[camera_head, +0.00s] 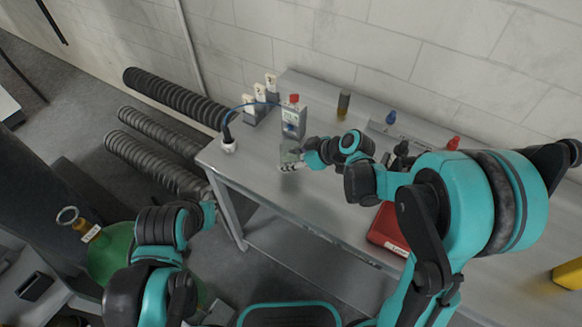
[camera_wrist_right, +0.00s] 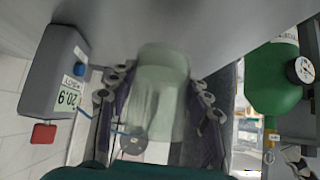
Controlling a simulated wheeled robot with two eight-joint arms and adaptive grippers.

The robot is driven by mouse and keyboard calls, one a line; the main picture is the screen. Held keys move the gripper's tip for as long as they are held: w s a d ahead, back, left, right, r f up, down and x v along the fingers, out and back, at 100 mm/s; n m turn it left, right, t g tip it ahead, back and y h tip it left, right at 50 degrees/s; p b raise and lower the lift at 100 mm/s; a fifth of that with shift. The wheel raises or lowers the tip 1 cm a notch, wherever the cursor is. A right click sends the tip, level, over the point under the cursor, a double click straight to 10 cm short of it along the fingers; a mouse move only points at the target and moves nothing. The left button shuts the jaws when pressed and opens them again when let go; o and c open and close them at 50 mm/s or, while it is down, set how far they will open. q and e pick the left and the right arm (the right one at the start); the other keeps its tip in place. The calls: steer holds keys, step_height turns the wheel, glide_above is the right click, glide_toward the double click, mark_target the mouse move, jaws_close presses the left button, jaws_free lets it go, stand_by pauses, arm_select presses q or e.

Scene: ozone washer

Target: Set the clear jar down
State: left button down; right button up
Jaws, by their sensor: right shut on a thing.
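The clear jar (camera_head: 290,153) is at the left part of the grey metal table (camera_head: 270,195), in front of the grey meter box (camera_head: 292,119). In the right wrist view the jar (camera_wrist_right: 160,85) is pale green, see-through and slightly blurred, between both fingers. My right gripper (camera_wrist_right: 158,108) is shut on it; it also shows in the head view (camera_head: 292,163). The jar's end is close to the table top; I cannot tell whether it touches. My left arm is at lower left, and its gripper's jaws (camera_head: 209,214) are not clear.
The meter box with a red knob stands close behind the jar. White sockets (camera_head: 260,92) and a blue cable are at the table's back left. A dark bottle (camera_head: 343,104) and a red case (camera_head: 388,230) are to the right. A green cylinder (camera_head: 112,252) stands at lower left.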

step_height(320, 180, down, 4)
steer(key=shift+r+b, duration=0.1)
steer(key=shift+b, duration=0.65)
steer(key=o, duration=1.4)
steer(key=shift+c, duration=0.2)
